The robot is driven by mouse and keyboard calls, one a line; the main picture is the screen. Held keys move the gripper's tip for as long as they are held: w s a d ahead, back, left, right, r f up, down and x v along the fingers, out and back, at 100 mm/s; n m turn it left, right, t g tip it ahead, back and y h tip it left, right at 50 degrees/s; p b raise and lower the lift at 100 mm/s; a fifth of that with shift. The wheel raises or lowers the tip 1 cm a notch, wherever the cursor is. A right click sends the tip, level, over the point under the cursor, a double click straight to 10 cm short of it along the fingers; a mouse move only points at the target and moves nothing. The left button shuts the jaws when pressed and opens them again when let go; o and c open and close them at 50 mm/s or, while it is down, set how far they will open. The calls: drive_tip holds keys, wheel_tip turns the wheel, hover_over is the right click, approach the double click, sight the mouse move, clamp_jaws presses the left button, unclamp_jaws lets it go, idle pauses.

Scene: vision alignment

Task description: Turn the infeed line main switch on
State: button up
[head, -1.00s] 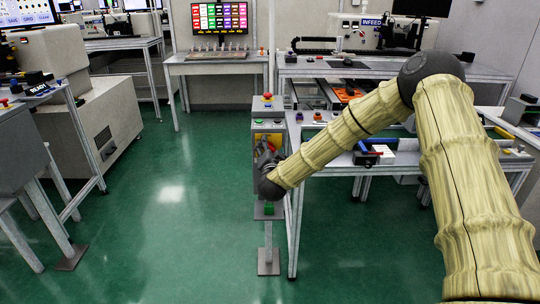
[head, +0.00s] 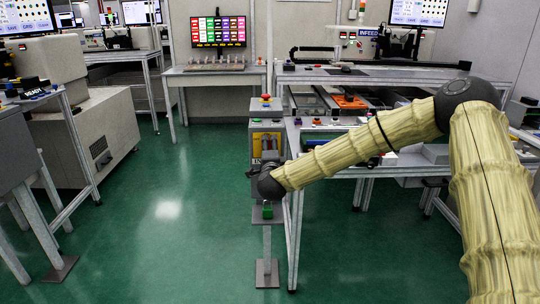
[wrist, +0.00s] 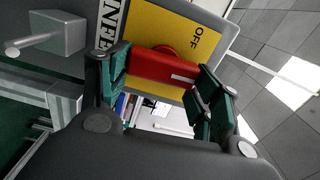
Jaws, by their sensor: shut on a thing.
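The main switch is on a grey box on a post (head: 258,126), with a yellow plate (head: 257,144) partly hidden by my gripper in the head view. In the wrist view the yellow plate (wrist: 146,30) carries the word OFF and a red switch handle (wrist: 163,68) with a white stripe. In the head view my gripper (head: 256,168) is at the box's lower front. The handle's exact angle is hard to tell.
A red button (head: 266,98) tops the box. A workbench (head: 292,215) stands right beside the post, under my arm. In the wrist view a grey block with a rod (wrist: 58,35) sticks out near the plate. Green floor (head: 170,225) is open to the left.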

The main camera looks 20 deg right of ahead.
drive_tip(key=shift+d+f+m, duration=0.1)
drive_tip(key=shift+d+m, duration=0.05)
drive_tip(key=shift+m, duration=0.25)
drive_tip(key=o, duration=1)
drive_tip(key=shift+d, duration=0.1)
drive_tip(key=shift+a, duration=0.2)
drive_tip(key=v, duration=1.2)
